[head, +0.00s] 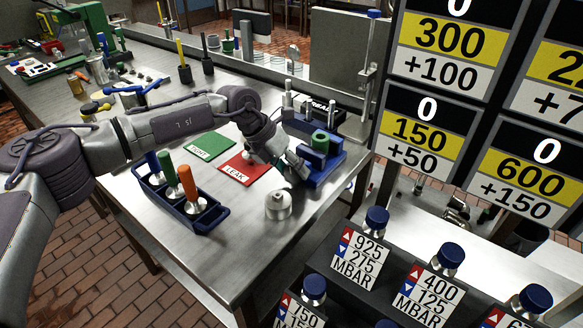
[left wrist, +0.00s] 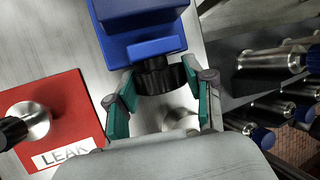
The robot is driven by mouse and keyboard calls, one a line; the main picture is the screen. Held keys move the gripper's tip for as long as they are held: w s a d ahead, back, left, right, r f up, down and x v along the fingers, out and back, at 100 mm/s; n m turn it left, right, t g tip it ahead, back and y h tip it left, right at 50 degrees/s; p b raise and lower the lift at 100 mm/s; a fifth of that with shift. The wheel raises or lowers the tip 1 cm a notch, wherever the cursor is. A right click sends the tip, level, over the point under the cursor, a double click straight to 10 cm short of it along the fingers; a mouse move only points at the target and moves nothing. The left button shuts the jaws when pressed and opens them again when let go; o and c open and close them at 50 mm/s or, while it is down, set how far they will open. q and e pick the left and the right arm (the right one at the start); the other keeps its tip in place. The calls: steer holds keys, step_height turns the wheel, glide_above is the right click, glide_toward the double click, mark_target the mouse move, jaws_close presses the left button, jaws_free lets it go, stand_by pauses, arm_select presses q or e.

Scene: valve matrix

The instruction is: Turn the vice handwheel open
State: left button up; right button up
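The blue vice (head: 325,165) stands near the table's right edge and holds a green cylinder (head: 320,140). Its black handwheel (left wrist: 158,76) shows in the left wrist view in front of the blue body (left wrist: 145,30); in the head view my gripper hides the wheel. My left gripper (head: 298,172) is at the vice's near side. In the left wrist view, its green-padded fingers (left wrist: 158,72) are spread, with one tip on each side of the handwheel. A narrow gap shows at the left tip; whether the right tip touches is unclear. My right gripper is not in view.
A silver knobbed part (head: 278,206) stands near the front edge. A red LEAK mat (head: 236,172) bears a metal part (left wrist: 30,122); a green mat (head: 208,146) is behind it. A blue tray (head: 205,219) holds colored-handled tools. Pressure panels and regulators (head: 376,220) stand right.

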arm_select(q)
steer(key=c, duration=0.4)
steer(key=shift+w+a+f+n+g+h+b, duration=0.1)
steer(key=shift+f+n+g+h+b, duration=0.25)
steer(key=shift+h+b, duration=0.4)
steer(key=shift+r+g+h+b, duration=0.15)
steer(key=shift+g+h+b, duration=0.45)
steer(key=shift+h, duration=0.35)
steer(key=shift+a+r, duration=0.1)
steer(key=o, duration=1.1)
steer(key=shift+o, duration=0.2)
